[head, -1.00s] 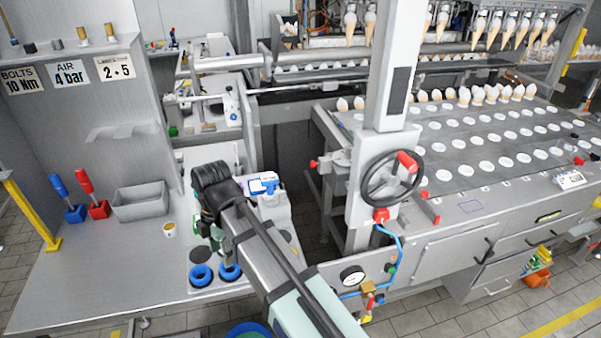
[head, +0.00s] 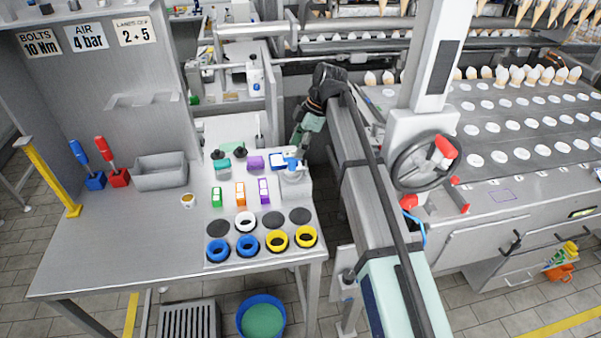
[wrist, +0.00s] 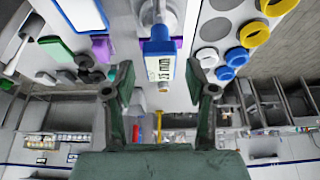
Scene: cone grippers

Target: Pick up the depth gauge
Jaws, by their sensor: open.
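The likely depth gauge is a blue and white device with a small display (wrist: 160,68); it also shows in the head view (head: 292,164) at the right edge of the workbench, on a grey stand (head: 294,178). My gripper (wrist: 158,84) is open. In the wrist view its two green fingers stand apart, one on each side of the gauge, with nothing gripped. In the head view my gripper (head: 303,138) is just behind and slightly right of the gauge. I cannot tell how far the fingertips are from it.
Coloured rings (head: 248,243) and small coloured blocks (head: 240,194) lie left of and in front of the gauge. The machine column with a handwheel (head: 425,160) rises to the right.

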